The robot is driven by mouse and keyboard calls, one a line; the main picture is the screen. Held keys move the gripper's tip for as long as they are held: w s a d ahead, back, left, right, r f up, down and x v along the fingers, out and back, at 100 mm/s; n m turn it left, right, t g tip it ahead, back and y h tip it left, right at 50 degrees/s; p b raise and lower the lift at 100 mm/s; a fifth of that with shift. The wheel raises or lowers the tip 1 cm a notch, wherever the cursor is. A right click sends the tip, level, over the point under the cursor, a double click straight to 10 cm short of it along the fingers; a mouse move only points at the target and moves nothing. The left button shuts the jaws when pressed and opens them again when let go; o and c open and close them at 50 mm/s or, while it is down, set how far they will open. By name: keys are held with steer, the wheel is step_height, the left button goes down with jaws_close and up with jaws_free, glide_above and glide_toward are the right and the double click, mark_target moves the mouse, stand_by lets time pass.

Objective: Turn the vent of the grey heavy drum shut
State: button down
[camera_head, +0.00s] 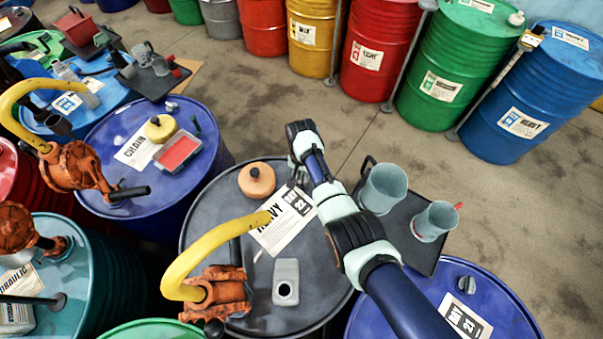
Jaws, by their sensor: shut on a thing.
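The grey heavy drum (208,221) stands in the middle of the picture, with a white label (284,220) reading HEAVY on its dark top. My gripper (295,178) points down at the far edge of this drum top, just beyond the label. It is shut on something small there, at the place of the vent. The vent itself is hidden behind my gripper and wrist, so its turn cannot be seen.
On the drum top stand an orange round can (257,180), a grey jug (286,268) and an orange pump (220,292) with a yellow handle. Right of it, a dark tray (402,222) holds two grey-blue cups (383,189). Blue drums (440,290) flank it. Open floor lies behind.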

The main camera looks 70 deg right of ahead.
mark_target(302, 176)
steer(key=shift+m, duration=0.9)
steer(key=c, duration=1.1)
jaws_free()
step_height(302, 176, up, 12)
steer(key=shift+r, duration=0.1)
